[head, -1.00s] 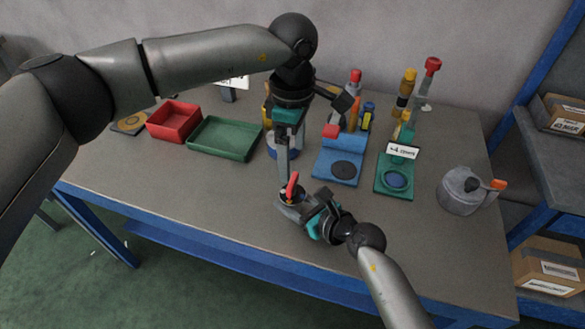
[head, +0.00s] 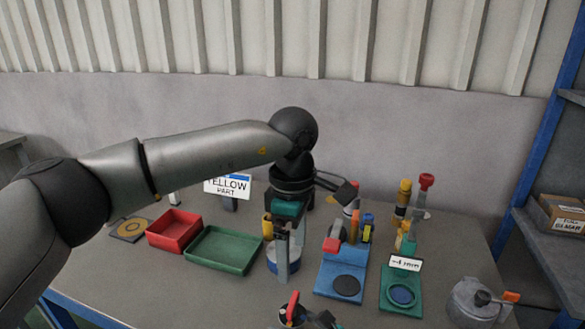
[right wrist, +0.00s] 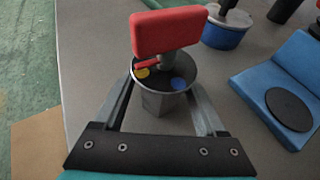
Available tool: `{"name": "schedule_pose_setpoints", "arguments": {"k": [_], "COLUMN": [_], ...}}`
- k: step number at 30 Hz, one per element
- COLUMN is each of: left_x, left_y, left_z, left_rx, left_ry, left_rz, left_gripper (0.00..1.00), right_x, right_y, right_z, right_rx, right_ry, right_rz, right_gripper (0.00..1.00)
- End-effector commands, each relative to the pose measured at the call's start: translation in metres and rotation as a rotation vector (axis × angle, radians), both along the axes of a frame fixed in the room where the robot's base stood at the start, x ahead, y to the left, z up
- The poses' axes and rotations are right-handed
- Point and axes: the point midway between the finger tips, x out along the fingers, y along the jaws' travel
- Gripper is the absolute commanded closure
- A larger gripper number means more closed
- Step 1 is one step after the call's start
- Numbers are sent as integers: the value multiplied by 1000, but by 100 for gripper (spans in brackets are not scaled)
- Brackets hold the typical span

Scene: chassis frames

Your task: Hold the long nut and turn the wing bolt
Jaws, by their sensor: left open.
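The wing bolt (right wrist: 168,30) has a red wing and stands upright in the grey hexagonal long nut (right wrist: 163,103) in the right wrist view. A dark collar between them carries a yellow and a blue mark, and a small red pointer lies by the yellow one. My right gripper (right wrist: 160,95) has a finger on each side of the nut and is shut on it; the collar hides the fingertips. In the head view the red wing (head: 292,303) shows at the bottom edge and the nut is hidden. My left gripper (head: 284,277) is open, pointing down above the wing, empty.
A red tray (head: 174,245) and a green tray (head: 192,257) lie to the left. A blue tin (head: 271,262) stands behind my left fingers. A blue stand (head: 328,284), a green stand (head: 388,303) and a grey pot (head: 464,305) are to the right.

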Motion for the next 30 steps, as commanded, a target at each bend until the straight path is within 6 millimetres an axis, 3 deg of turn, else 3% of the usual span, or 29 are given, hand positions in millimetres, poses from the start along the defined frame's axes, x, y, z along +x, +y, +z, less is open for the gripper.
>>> {"name": "schedule_pose_setpoints", "arguments": {"k": [3, 14, 30], "left_x": [0, 0, 0], "left_y": [0, 0, 0], "left_z": [0, 0, 0], "left_rx": [0, 0, 0], "left_ry": [0, 0, 0], "left_rz": [0, 0, 0], "left_gripper": [3, 3, 3], "right_x": [1, -2, -58], "right_y": [0, -4, -53], "right_z": [1, 3, 33], "right_rx": [1, 0, -2], "right_ry": [-2, -4, -3], "right_rz": [-1, -2, -2], "right_gripper": [14, 14, 14]}}
